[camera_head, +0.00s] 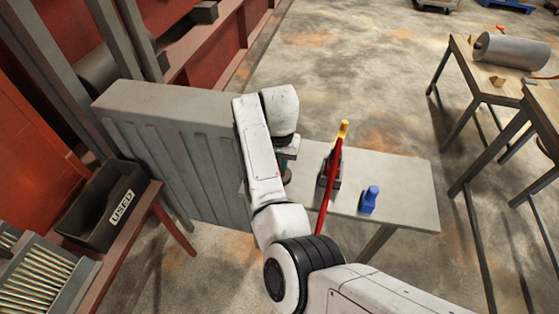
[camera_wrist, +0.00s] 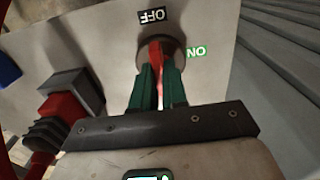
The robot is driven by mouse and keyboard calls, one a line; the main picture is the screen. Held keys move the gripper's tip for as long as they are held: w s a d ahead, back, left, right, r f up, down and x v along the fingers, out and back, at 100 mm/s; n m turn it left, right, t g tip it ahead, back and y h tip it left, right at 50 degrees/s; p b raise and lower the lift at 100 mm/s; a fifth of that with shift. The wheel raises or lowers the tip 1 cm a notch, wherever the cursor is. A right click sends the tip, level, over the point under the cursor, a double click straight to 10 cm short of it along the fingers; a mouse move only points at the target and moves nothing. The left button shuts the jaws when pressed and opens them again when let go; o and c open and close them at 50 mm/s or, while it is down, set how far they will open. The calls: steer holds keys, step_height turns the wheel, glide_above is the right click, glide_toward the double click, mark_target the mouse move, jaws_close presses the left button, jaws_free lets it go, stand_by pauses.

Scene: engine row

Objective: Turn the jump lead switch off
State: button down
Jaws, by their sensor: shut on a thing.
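The jump lead switch (camera_wrist: 174,50) is a round dark dial with a red handle (camera_wrist: 155,54) on a pale panel or tabletop. In the wrist view a black OFF label (camera_wrist: 152,15) lies beyond the dial, upside down, and a green ON label (camera_wrist: 196,52) lies to its right. My gripper (camera_wrist: 158,80) has its green fingers shut on the red handle. In the head view my gripper (camera_head: 284,160) is over the table's left part, mostly hidden by my arm; the labels cannot be seen there.
A red lever with a yellow end (camera_head: 342,130) and a blue object (camera_head: 369,199) stand on the grey table (camera_head: 410,190) right of my gripper. A ribbed grey cabinet (camera_head: 180,160) is close on the left. A black USED bin (camera_head: 95,225) stands farther left.

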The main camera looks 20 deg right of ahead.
stand_by(0.4)
steer(key=c, duration=1.2)
jaws_free()
steer(key=shift+o, duration=0.2)
steer(key=shift+r, duration=0.1)
step_height(320, 180, up, 11)
steer(key=b, duration=0.1)
steer(key=shift+f, duration=0.2)
